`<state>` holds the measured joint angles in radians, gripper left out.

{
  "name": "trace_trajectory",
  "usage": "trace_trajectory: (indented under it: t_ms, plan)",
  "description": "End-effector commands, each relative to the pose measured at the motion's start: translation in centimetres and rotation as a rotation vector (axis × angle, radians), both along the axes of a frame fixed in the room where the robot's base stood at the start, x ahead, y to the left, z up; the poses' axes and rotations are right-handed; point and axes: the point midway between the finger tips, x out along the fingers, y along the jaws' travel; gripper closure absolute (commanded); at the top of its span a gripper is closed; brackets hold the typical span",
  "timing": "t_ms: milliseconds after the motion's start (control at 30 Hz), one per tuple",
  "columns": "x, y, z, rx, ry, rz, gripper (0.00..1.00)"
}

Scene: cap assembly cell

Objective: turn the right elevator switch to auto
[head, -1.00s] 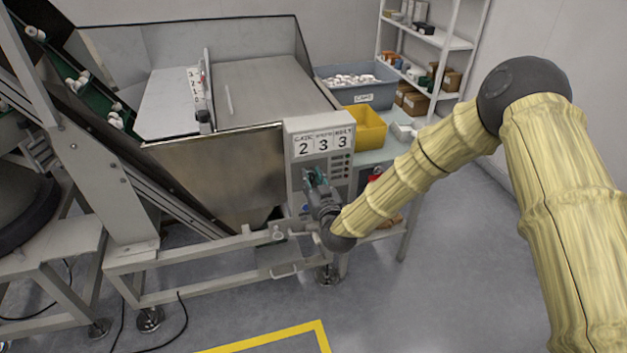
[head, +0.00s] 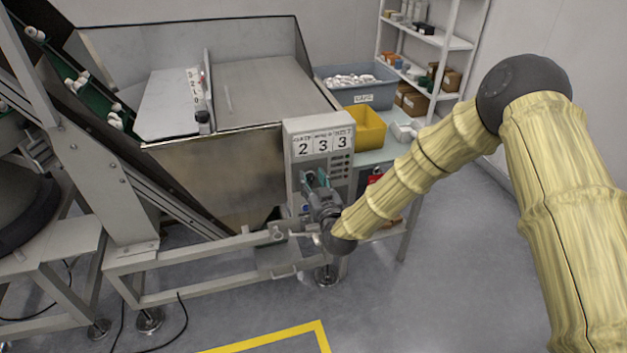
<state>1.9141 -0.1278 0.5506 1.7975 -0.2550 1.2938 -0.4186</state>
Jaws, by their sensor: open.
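The control panel (head: 340,165) is a light grey box on the front right corner of the elevator hopper (head: 225,175). It carries the number cards 2, 3, 3 and a column of small dark controls (head: 338,163) at its right side. My gripper (head: 313,180) is at the lower left of the panel face, with its teal fingertips close to it. It is open, and nothing shows between the fingers. The switch is hidden behind my gripper or too small to make out. I cannot tell whether the fingers touch it.
A yellow bin (head: 368,130) and a blue-grey crate (head: 360,90) of white caps stand behind the panel. A shelf rack (head: 445,42) is at the back right. A frame rail (head: 200,247) runs below my gripper. The floor at front right is clear.

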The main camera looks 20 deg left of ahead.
Motion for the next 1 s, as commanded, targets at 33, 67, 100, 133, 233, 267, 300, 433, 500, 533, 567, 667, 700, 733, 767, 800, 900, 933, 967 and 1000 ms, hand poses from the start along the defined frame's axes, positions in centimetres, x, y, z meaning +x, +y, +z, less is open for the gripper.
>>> trace_trajectory:
  t_ms: [33, 67, 100, 133, 233, 267, 300, 433, 500, 533, 567, 667, 700, 733, 767, 800, 900, 933, 967, 1000]
  plan:
    - [-0.5, -0.3, 0.0, -0.001, 0.001, 0.000, 0.60]
    - [-0.8, -0.6, 0.0, -0.001, 0.002, 0.001, 0.60]
    - [-1.3, -0.9, 0.0, -0.001, 0.002, 0.001, 0.60]
    - [-1.7, -1.2, 0.0, -0.001, 0.002, 0.001, 0.60]
    - [-3.3, -2.2, -0.1, -0.002, 0.002, 0.001, 0.60]
    - [-3.7, -2.5, -0.1, -0.001, 0.003, 0.001, 0.60]
    - [-4.4, -3.0, -0.1, -0.001, 0.004, 0.001, 0.60]
    - [-6.3, -4.3, -0.1, -0.002, 0.002, -0.001, 0.60]
    - [-7.1, -5.0, 0.0, -0.002, 0.002, -0.001, 0.60]
    - [-7.5, -5.2, -0.1, -0.002, 0.002, -0.001, 0.60]
    - [-7.8, -5.4, -0.1, -0.002, 0.002, -0.001, 0.60]
    - [-8.6, -6.0, -0.1, 0.000, 0.002, -0.001, 0.60]
    - [-8.8, -6.1, 0.0, -0.001, 0.002, -0.001, 0.60]
    - [-9.0, -6.2, 0.0, 0.000, 0.002, -0.001, 0.60]
    - [-9.1, -6.3, 0.0, -0.001, 0.002, -0.001, 0.60]
    - [-9.2, -6.4, -0.1, 0.000, 0.002, -0.001, 0.60]
    - [-9.4, -6.5, -0.1, 0.000, 0.002, -0.001, 0.60]
    - [-9.4, -6.5, 0.0, 0.000, 0.002, -0.001, 0.60]
    - [-9.4, -6.5, -0.1, 0.000, 0.002, -0.001, 0.60]
    - [-9.4, -6.5, 0.0, 0.000, 0.002, -0.001, 0.60]
